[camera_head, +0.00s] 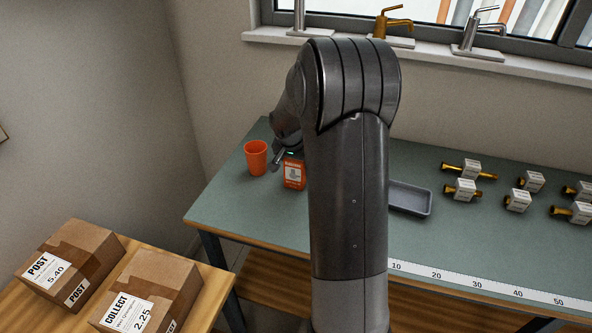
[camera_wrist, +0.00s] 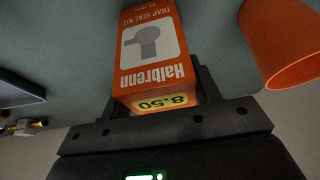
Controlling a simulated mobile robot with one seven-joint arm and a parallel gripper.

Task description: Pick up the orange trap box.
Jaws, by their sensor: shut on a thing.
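The orange trap box (camera_head: 293,174) stands on the green table top in the head view, partly hidden behind my arm. In the wrist view the orange box (camera_wrist: 152,50) shows a white label with a grey trap picture, the word Halbrenn and a yellow 8.50 price. My gripper (camera_wrist: 155,85) is shut on the box, with a finger on either side of it. In the head view my gripper (camera_head: 284,157) is at the box, mostly hidden by my arm. I cannot tell whether the box is clear of the table.
An orange cup (camera_head: 256,157) stands close to the left of the box; the wrist view shows the cup (camera_wrist: 284,45) too. A grey tray (camera_head: 410,198) lies to the right of my arm. Several tagged brass fittings (camera_head: 465,168) lie farther right. Two cartons (camera_head: 150,285) stand at front left.

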